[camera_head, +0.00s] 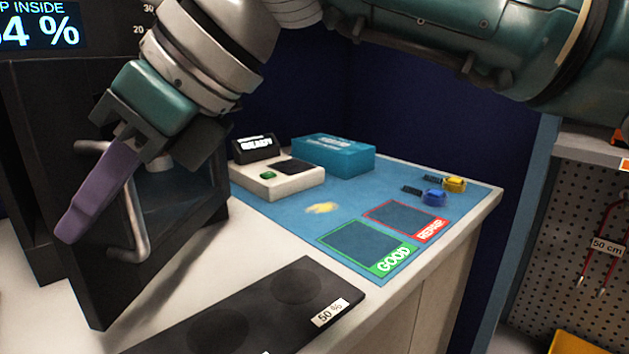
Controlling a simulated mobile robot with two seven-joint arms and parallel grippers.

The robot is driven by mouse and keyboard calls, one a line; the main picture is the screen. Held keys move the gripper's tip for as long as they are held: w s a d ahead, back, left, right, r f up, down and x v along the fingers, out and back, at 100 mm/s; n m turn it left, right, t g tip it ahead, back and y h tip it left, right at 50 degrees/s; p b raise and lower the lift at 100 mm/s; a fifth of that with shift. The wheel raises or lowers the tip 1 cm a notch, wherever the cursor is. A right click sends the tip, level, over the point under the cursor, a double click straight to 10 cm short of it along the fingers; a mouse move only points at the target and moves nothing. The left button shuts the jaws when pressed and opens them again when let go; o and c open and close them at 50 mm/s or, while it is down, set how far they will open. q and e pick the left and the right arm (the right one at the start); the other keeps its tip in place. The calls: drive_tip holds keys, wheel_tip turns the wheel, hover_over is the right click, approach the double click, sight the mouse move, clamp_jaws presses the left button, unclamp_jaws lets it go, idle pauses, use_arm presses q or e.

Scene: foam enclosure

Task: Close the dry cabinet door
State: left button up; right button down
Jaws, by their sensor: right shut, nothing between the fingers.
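The dry cabinet (18,150) is a dark box at the left edge, with a lit display (40,28) on top reading "P INSIDE" and a cut-off "4 %". Its dark-framed door (75,275) stands open, swung out over the white worktop. The door has a window and a pale bar handle (139,235). My right gripper (78,225) reaches down in front of the door, beside the handle. Its purple fingers are shut with nothing between them, and they cover part of the door. I cannot tell whether they touch it. My left gripper is out of view.
A blue mat (290,205) holds a white device (285,185), a teal box (333,155) and small blue and yellow parts (433,198). A black board (245,320) marked "50 %" lies in front. A pegboard (590,240) stands at right.

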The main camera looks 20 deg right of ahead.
drive_tip(key=w+a+m+t+h+b, duration=0.2)
drive_tip(key=w+a+m+t+b, duration=0.2)
drive_tip(key=a, duration=0.6)
drive_tip(key=shift+w+a+m, duration=0.3)
drive_tip(key=shift+w+m, duration=0.7)
drive_tip(key=shift+w, duration=0.25)
drive_tip(key=shift+d, duration=0.15)
